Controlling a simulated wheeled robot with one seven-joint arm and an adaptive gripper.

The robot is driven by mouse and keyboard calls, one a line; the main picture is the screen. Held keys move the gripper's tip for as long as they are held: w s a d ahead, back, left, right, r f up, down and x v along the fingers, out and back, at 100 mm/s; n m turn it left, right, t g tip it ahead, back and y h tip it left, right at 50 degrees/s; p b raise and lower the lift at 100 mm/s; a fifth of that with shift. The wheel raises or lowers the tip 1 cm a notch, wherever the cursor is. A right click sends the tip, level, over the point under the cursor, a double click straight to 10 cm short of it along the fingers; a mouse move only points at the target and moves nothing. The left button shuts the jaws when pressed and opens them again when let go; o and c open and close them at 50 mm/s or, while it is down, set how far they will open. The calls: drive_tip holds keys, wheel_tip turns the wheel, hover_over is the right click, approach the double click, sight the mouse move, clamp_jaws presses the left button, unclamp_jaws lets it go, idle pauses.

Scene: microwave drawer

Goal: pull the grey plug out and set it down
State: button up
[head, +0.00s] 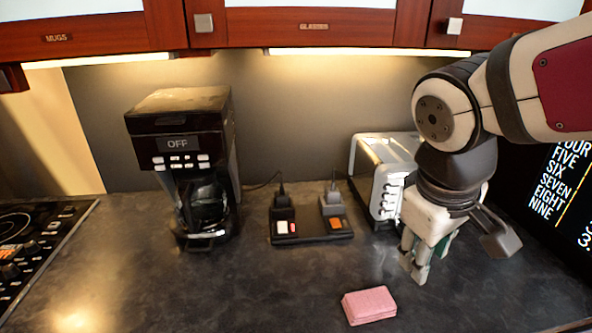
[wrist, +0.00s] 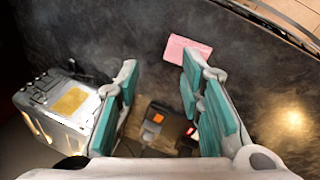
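The grey plug (head: 332,199) stands upright in the right socket of a black power strip (head: 312,238), behind an orange switch. My gripper (head: 413,264) hangs above the counter to the right of the strip, in front of the toaster, apart from the plug. In the wrist view its teal-padded fingers (wrist: 160,72) are spread with nothing held between them. The strip (wrist: 172,134) shows below and between the fingers there, partly covered by the right finger.
A black plug (head: 282,200) stands in the left socket. A coffee maker (head: 180,150) is left of the strip, a silver toaster (head: 372,165) right of it. A pink sponge (head: 369,305) lies in front. The counter left of the sponge is clear.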

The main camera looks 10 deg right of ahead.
drive_tip(key=w+d+f+n+g+h, duration=0.1)
drive_tip(key=w+d+f+n+h, duration=0.1)
drive_tip(key=w+f+n+h, duration=0.45)
drive_tip(key=n+t+h, duration=0.4)
drive_tip(key=n+t, duration=0.7)
drive_tip(key=n, duration=0.5)
approach(333, 183)
drive_tip(key=v, duration=0.3)
drive_tip(key=shift+s+d+f+b, duration=0.15)
drive_tip(key=shift+s+b, duration=0.1)
drive_tip(key=shift+b, duration=0.05)
drive_tip(key=shift+w+n+t, duration=0.2)
drive_tip(key=shift+n+t, duration=0.15)
drive_tip(key=shift+t, duration=0.05)
drive_tip(key=x, duration=1.3)
drive_tip(key=shift+w+d+f+p, duration=0.1)
drive_tip(key=shift+w+f+p, duration=0.1)
drive_tip(key=shift+f+p, duration=0.1)
clamp_jaws()
